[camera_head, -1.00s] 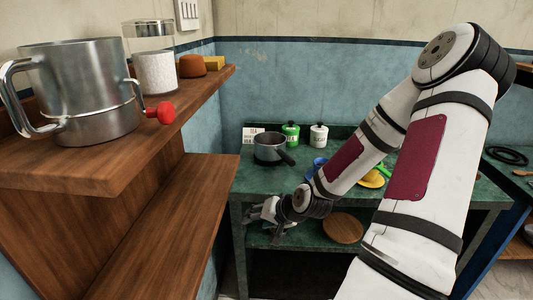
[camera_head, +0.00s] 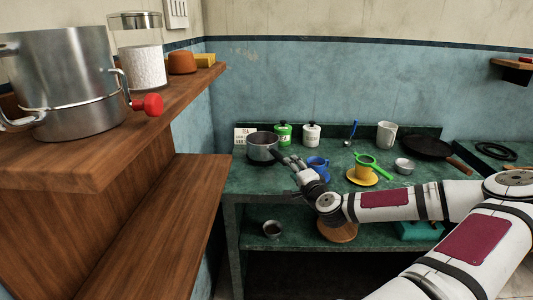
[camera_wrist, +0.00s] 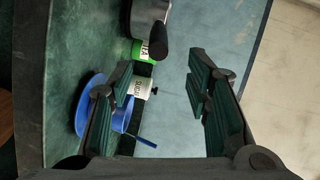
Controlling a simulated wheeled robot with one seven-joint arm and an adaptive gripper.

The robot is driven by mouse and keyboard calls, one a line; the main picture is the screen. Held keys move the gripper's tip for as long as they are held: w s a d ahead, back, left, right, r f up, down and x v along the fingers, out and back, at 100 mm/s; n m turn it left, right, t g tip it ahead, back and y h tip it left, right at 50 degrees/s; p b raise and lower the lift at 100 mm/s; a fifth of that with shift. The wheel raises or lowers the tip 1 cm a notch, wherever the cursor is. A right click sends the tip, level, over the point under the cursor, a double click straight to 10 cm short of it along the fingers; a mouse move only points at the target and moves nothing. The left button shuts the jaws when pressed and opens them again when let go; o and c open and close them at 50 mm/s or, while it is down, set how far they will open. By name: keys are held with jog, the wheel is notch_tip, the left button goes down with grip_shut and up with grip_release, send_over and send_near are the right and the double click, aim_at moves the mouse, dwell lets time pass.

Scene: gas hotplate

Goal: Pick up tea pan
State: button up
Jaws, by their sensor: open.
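The tea pan (camera_head: 262,147) is a small grey metal pan on the green counter, near its back left. Its dark handle points forward and right, toward my gripper (camera_head: 291,164). In the wrist view the pan (camera_wrist: 150,10) is cut off by the top edge, and the rounded end of its black handle (camera_wrist: 158,42) shows ahead of the gap between my fingers. My gripper (camera_wrist: 160,95) is open, its two dark fingers apart with nothing between them. Whether a finger touches the handle cannot be told from the head view.
A blue cup (camera_head: 317,166) stands close beside my gripper. Green (camera_head: 283,134) and white (camera_head: 311,134) canisters stand behind. A yellow cup (camera_head: 362,173) with a green strainer and a black frying pan (camera_head: 428,147) are to the right. A wooden shelf (camera_head: 150,150) juts in at left.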

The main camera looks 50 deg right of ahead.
jog(key=x, duration=0.6)
jog(key=shift+w+a+f, duration=0.1)
jog(key=shift+w+f, duration=0.15)
jog(key=shift+w, duration=0.15)
jog(key=shift+w+d+f, duration=0.1)
jog(key=shift+w+d, duration=0.2)
jog(key=shift+w, duration=0.25)
grip_shut()
